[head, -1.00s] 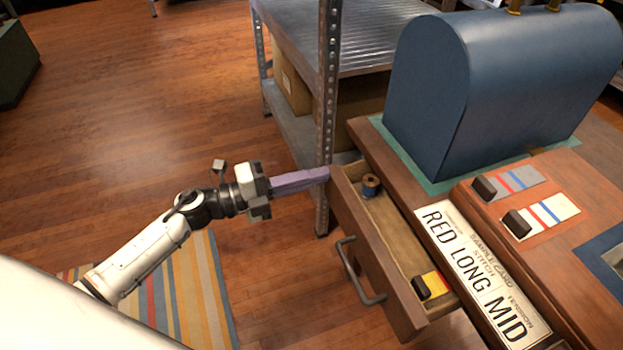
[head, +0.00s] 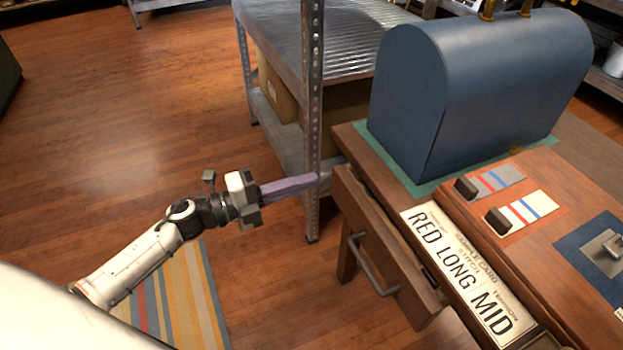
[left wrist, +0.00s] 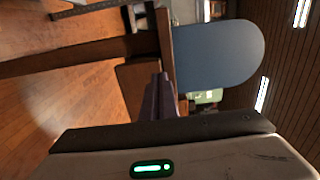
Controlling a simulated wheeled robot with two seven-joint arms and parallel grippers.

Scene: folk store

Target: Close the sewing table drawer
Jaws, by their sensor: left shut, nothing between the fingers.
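The sewing table (head: 375,165) stands at the right in the head view. Its wooden drawer (head: 385,250) has a dark curved handle (head: 372,265) and stands slightly out from the table, with only a narrow gap showing behind its front. My left gripper (head: 318,181) is shut and empty, its purple fingers pointing right with the tips close to the far end of the drawer front. I cannot tell whether they touch it. The fingers also show in the left wrist view (left wrist: 158,100), pointing toward brown wood. My right gripper is not in view.
A metal shelf unit (head: 312,110) with cardboard boxes stands behind the left gripper, its post close to the fingertips. A blue domed cover (head: 470,90) and a sample card (head: 465,270) are on the table. A striped rug (head: 185,300) lies on the open floor at left.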

